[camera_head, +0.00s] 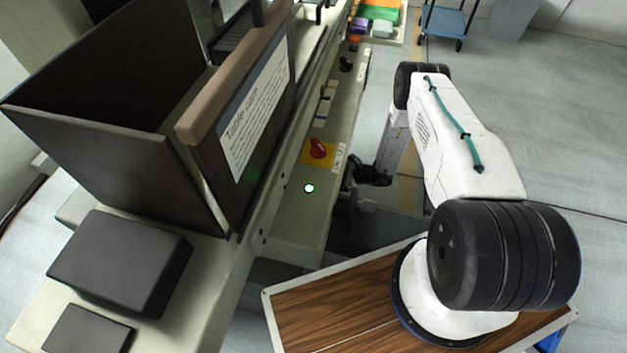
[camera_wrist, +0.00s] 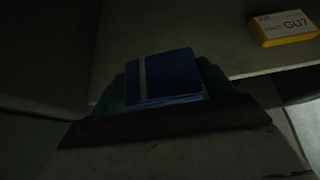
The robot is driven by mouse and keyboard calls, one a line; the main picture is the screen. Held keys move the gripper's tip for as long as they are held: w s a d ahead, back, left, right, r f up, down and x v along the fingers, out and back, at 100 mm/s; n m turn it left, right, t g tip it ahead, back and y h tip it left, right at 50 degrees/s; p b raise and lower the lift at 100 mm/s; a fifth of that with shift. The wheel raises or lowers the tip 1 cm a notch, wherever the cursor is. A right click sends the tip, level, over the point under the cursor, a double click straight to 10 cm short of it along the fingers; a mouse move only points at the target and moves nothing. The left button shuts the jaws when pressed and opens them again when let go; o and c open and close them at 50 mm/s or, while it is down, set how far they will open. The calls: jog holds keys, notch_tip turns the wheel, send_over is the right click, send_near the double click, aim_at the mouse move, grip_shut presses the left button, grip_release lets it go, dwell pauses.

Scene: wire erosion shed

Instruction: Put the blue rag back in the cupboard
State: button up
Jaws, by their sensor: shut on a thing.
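The blue rag (camera_wrist: 178,76) is a folded dark blue square with a grey stripe, in the middle of the wrist view. My gripper (camera_wrist: 165,92) is shut on it, with greenish finger parts showing at both sides of the rag. The rag is in front of a dim grey surface, and I cannot tell whether it touches it. In the head view my gripper (camera_head: 368,176) is a dark shape low beside the machine's front, and the rag is not visible there. I cannot make out the cupboard for sure; the wrist view shows a dark, shelf-like space.
A yellow and white box (camera_wrist: 285,27) marked GU7 lies on the grey surface, right of the rag. In the head view, the machine's front panel (camera_head: 318,215) with a red switch (camera_head: 318,149) stands left of my arm. Open floor (camera_head: 560,110) lies right.

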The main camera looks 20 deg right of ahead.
jog(key=w+a, duration=0.1)
jog(key=a, duration=0.1)
jog(key=w+a, duration=0.1)
jog(key=a, duration=0.1)
jog(key=w+a, duration=0.1)
jog(key=shift+w+a, duration=0.4)
jog(key=shift+w+a+f, duration=0.1)
jog(key=shift+a+f, duration=0.05)
jog(key=shift+f, duration=0.75)
jog(key=shift+w+a+f, duration=0.1)
jog(key=shift+a+f, duration=0.05)
jog(key=shift+f, duration=0.7)
jog(key=shift+f, duration=0.1)
jog(key=o, duration=0.9)
jog(key=shift+s+d+r, duration=0.15)
jog(key=shift+d+r, duration=0.15)
jog(key=v, duration=1.1)
jog(key=shift+r, duration=0.1)
